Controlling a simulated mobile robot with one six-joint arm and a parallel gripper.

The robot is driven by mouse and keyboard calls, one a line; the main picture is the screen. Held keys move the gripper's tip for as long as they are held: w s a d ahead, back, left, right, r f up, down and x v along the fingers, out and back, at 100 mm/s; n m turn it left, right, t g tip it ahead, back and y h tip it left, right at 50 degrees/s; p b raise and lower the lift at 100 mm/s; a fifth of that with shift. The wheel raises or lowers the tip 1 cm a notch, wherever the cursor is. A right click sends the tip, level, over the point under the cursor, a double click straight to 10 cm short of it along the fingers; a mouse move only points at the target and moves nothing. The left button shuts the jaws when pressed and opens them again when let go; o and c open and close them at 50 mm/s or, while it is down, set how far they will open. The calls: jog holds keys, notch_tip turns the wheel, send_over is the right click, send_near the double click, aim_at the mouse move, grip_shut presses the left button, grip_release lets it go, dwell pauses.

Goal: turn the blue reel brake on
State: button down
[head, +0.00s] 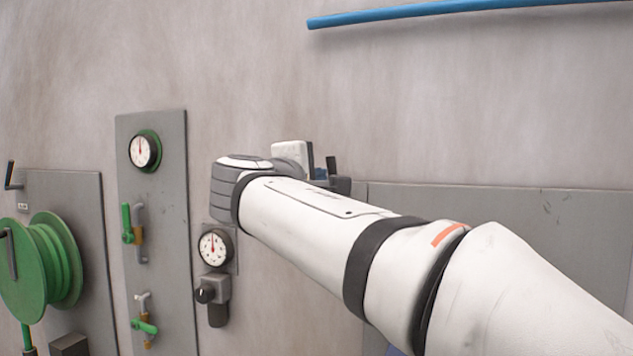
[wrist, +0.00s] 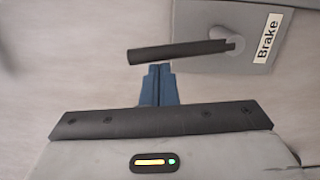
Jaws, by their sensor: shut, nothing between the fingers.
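A black brake lever (wrist: 175,52) lies nearly level in the wrist view. Its right end joins a round grey pivot (wrist: 229,42) on a grey plate (wrist: 200,22). A white label reading "Brake" (wrist: 267,39) is right of the pivot. My gripper (wrist: 158,70) has its blue fingers shut together and empty. The fingertips are just below the lever's left half in the picture; I cannot tell whether they touch it.
A green reel (head: 62,260) with a black lever above it (head: 12,177) is at the far left. A panel (head: 165,180) with a gauge and green-handled valves stands beside it. Another gauge (head: 215,247) is left of my arm. A blue pipe (head: 450,8) runs along the upper wall.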

jog(key=shift+d+m+b, duration=0.25)
jog(key=shift+m+b, duration=0.05)
jog(key=shift+b, duration=0.2)
jog(key=d+m+b, duration=0.1)
jog(key=m+b, duration=0.1)
jog(key=b, duration=0.1)
jog(key=s+d+m+b, duration=0.1)
jog(key=d+m+b, duration=0.2)
jog(key=m+b, duration=0.1)
jog(key=b, duration=0.1)
jog(key=shift+s+d+r+m+b, duration=0.15)
jog(key=shift+s+d+m+b, duration=0.05)
jog(key=shift+s+m+b, duration=0.15)
jog(key=shift+r, duration=0.1)
